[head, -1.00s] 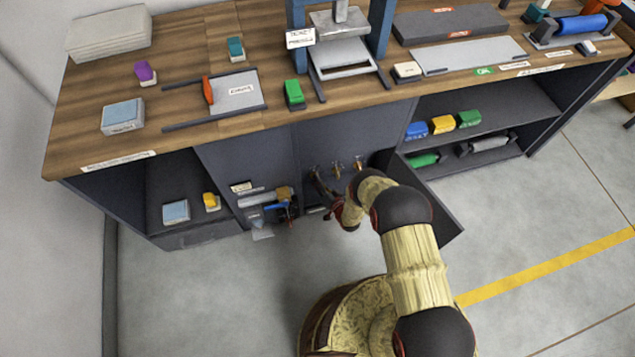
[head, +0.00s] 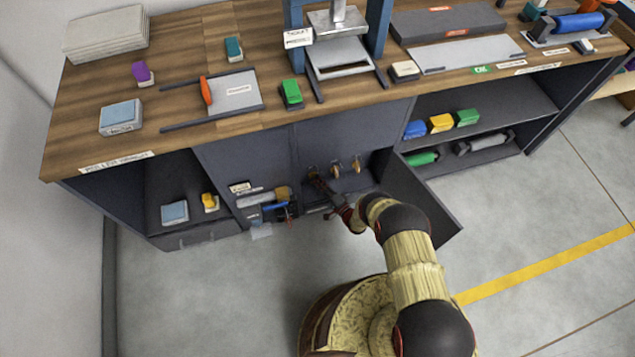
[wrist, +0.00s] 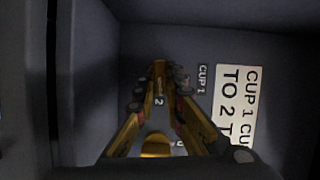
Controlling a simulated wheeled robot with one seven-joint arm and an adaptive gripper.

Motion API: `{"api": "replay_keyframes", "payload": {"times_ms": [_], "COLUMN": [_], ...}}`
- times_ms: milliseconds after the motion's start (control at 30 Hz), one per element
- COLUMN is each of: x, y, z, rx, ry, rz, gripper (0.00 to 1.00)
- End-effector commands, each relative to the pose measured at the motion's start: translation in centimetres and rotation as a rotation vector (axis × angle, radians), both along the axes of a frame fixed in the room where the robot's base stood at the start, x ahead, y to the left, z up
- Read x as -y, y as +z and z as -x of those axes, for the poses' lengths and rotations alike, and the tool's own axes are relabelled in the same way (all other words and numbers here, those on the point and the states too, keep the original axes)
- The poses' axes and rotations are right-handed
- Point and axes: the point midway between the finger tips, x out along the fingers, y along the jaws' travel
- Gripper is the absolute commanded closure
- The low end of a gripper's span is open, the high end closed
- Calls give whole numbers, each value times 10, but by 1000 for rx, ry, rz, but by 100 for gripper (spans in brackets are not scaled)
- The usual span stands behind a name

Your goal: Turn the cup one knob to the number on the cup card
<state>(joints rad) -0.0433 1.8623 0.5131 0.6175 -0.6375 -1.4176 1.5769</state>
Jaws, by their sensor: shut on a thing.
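In the head view the cup one knob (head: 312,172) is the leftmost of three brass knobs inside the open cabinet bay. My gripper (head: 317,181) reaches in and is at that knob. In the wrist view my gripper (wrist: 160,82) is shut on the brass knob (wrist: 159,67), with its fingers on either side. A "CUP 1" label (wrist: 202,78) is right of the knob. A "2" (wrist: 158,101) shows between the fingers; other dial marks are mostly hidden. The white cup card (wrist: 238,108), turned sideways and cut off, reads "CUP 1", "TO 2".
Two more brass knobs (head: 346,166) are just right of the held one. The open cabinet door (head: 420,205) stands right of my forearm. A tool rack with a blue-handled thing (head: 275,206) is to the left. The floor in front is clear.

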Motion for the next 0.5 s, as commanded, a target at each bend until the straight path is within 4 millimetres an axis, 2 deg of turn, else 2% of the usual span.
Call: {"api": "replay_keyframes", "payload": {"times_ms": [500], "x": [1], "y": [-2], "z": [0], "rx": [-32], "ry": [-4], "rz": [-100], "gripper": [100]}}
